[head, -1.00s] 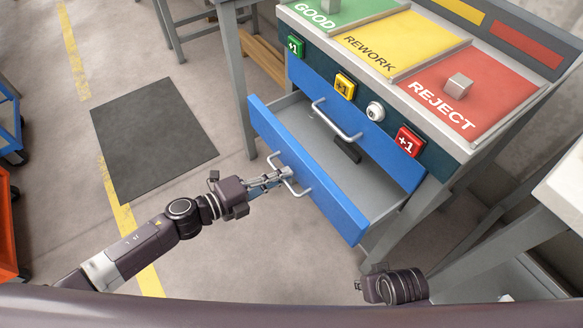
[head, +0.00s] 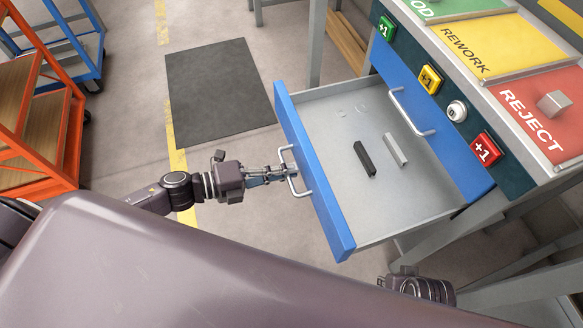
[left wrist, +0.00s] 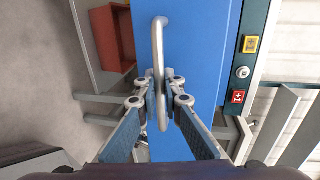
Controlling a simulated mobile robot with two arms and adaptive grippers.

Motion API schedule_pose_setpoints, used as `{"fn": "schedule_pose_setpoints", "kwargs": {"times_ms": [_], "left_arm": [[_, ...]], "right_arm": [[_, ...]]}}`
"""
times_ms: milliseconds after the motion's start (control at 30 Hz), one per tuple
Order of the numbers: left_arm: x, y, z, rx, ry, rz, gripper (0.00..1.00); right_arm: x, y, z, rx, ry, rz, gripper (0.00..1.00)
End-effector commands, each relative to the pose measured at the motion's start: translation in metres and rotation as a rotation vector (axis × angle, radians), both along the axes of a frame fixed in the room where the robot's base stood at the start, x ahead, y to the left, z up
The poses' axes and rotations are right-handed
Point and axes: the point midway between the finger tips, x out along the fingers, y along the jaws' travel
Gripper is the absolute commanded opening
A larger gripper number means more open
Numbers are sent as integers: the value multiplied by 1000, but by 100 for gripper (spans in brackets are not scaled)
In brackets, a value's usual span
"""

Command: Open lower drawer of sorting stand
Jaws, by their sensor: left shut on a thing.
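The sorting stand's lower drawer is pulled well out in the head view, with its blue front (head: 328,200) far from the stand and its grey inside showing. A dark bar (head: 364,158) and a light grey bar (head: 395,149) lie in it. My left gripper (head: 283,175) is shut on the drawer's metal bar handle (head: 293,170). In the left wrist view the handle (left wrist: 159,50) runs between the fingers in front of the blue panel. The upper drawer (head: 425,120) with its own handle is closed. Only part of my right wrist shows at the bottom; its fingers are hidden.
The stand's top (head: 480,48) has coloured sections, with a small grey cube (head: 555,104) on the red one. A dark mat (head: 218,88) lies on the floor. An orange shelf cart (head: 62,140) and a blue cart stand at the left. Floor left of the drawer front is clear.

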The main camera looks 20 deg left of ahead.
Motion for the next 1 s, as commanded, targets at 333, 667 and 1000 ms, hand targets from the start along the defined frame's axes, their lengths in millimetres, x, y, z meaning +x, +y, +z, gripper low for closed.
{"fn": "schedule_pose_setpoints", "kwargs": {"times_ms": [333,667,1000], "left_arm": [[0,0,0,1,1,0,17],[0,0,0,0,0,0,25],[-23,30,5,2,6,2,25]], "right_arm": [[-5,-1,-3,-2,12,-1,26],[-6,-3,-5,-5,15,-1,26],[-4,-2,-4,-3,12,-1,26]]}}
